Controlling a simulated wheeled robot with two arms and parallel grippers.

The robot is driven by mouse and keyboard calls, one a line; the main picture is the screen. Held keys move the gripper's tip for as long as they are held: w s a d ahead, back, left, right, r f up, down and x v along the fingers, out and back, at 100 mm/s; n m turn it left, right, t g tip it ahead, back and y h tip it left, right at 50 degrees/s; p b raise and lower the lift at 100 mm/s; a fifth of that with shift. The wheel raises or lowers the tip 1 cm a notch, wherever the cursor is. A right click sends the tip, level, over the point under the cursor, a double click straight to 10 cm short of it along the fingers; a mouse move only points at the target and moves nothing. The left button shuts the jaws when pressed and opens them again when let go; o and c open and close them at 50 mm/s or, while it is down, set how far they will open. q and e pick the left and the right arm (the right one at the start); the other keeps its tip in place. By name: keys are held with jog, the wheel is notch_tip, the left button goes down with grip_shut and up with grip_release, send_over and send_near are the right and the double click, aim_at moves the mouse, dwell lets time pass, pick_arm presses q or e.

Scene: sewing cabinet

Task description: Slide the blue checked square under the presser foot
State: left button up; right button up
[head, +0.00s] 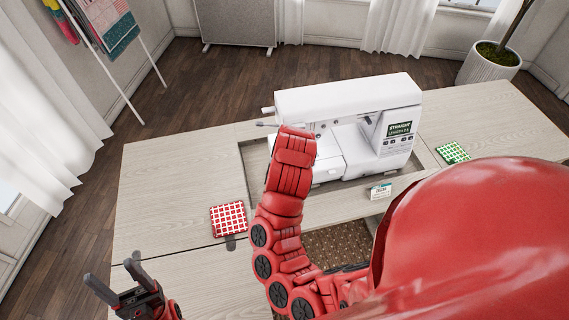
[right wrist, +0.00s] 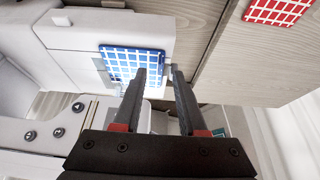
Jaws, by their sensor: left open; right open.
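The blue checked square (right wrist: 122,62) lies flat on the white bed of the sewing machine in the right wrist view. In the head view it is hidden behind my right arm. My right gripper (right wrist: 158,70) is open, with one fingertip overlapping the square's right edge in the picture and the other to the right of it. I cannot tell whether it touches. The white sewing machine (head: 345,97) stands in the cabinet recess. I cannot make out the presser foot. My left gripper (head: 112,270) is open and empty at the lower left of the head view.
A red checked square (head: 229,218) lies on the cabinet top left of the machine; it also shows in the right wrist view (right wrist: 277,11). A green checked square (head: 453,153) lies to the right. A small card (head: 380,191) stands before the machine. The left tabletop is mostly clear.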

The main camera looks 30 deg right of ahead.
jog(key=p+v, duration=1.3)
jog(key=shift+r+p, duration=0.15)
jog(key=shift+p, duration=0.25)
